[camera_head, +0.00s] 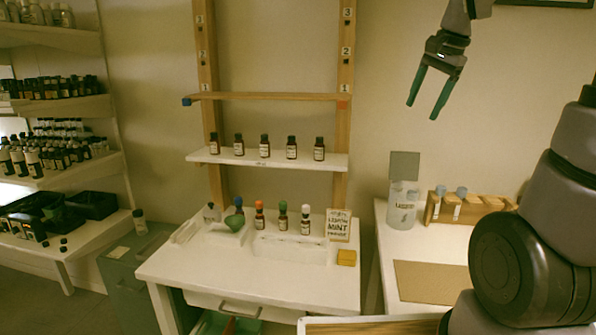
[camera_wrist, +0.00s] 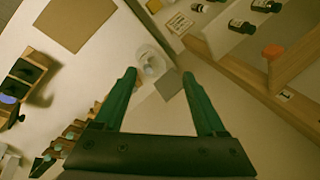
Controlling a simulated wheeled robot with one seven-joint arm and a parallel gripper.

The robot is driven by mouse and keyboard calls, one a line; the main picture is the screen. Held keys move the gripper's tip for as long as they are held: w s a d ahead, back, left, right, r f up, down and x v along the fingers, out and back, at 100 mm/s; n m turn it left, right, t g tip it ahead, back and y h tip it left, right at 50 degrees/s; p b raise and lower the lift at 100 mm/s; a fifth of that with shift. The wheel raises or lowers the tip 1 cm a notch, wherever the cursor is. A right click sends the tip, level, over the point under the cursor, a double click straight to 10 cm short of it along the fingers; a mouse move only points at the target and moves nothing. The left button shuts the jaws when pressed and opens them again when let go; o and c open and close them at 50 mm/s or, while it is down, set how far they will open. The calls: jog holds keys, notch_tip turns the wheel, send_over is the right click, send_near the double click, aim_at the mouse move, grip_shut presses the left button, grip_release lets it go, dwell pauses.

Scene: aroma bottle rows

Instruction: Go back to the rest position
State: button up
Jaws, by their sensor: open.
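My gripper (camera_head: 431,94) is raised in front of the wall at the upper right in the head view. Its two green fingers point down and are spread apart with nothing between them. In the wrist view my gripper (camera_wrist: 165,80) is also open and empty, high above the right-hand table (camera_head: 428,240). A clear container (camera_head: 402,205) with a grey panel behind it stands on that table below my gripper. My arm comes in from the right side of the head view.
Several dark bottles (camera_head: 265,146) stand in a row on the white shelf (camera_head: 200,156). The left table (camera_head: 165,268) holds bottles with coloured caps, a sign (camera_head: 339,225) and a yellow block (camera_head: 346,258). A wooden rack (camera_head: 466,208) and brown mat (camera_head: 430,282) are on the right table. Air around my gripper is clear.

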jog(key=s+a+n+t, duration=0.1)
jog(key=s+a+n, duration=0.1)
jog(key=s, duration=0.6)
jog(key=s+a+n+t, duration=0.2)
jog(key=s+a+n, duration=0.1)
jog(key=s+n, duration=0.2)
jog(key=s, duration=0.2)
jog(key=shift+s, duration=0.35)
